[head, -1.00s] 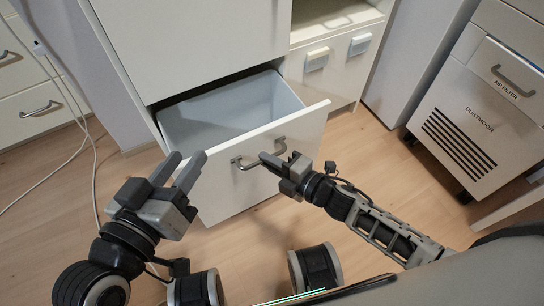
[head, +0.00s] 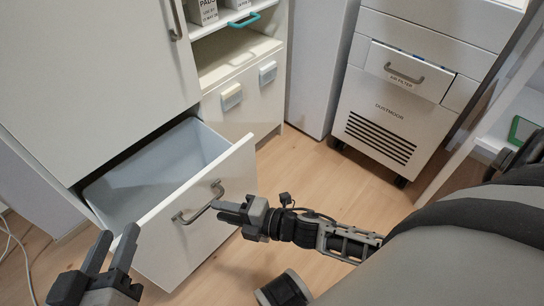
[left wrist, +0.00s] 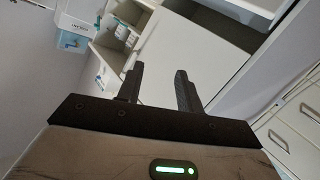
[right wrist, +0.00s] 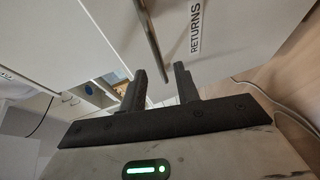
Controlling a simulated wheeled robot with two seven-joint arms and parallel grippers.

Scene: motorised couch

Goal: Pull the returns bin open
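The returns bin is a white pull-out drawer front (head: 225,190) with a pale grey tub (head: 150,180) inside; it stands pulled out of the cabinet, and the tub looks empty. Its grey bar handle (head: 197,205) is on the front. In the right wrist view the RETURNS label (right wrist: 195,30) and the handle (right wrist: 150,38) show. My right gripper (head: 220,207) is open, its fingertips close to the handle's right end; I see no grip on it. My left gripper (head: 113,250) is open and empty before the drawer's left front corner.
Above the drawer is a tall white cabinet door (head: 95,70). Right of it are a shelf and small fronts with a beige tag (head: 231,97) and a light blue tag (head: 268,72). A DUSTMOOR unit (head: 390,115) with an AIR FILTER drawer stands right. Wooden floor between is clear.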

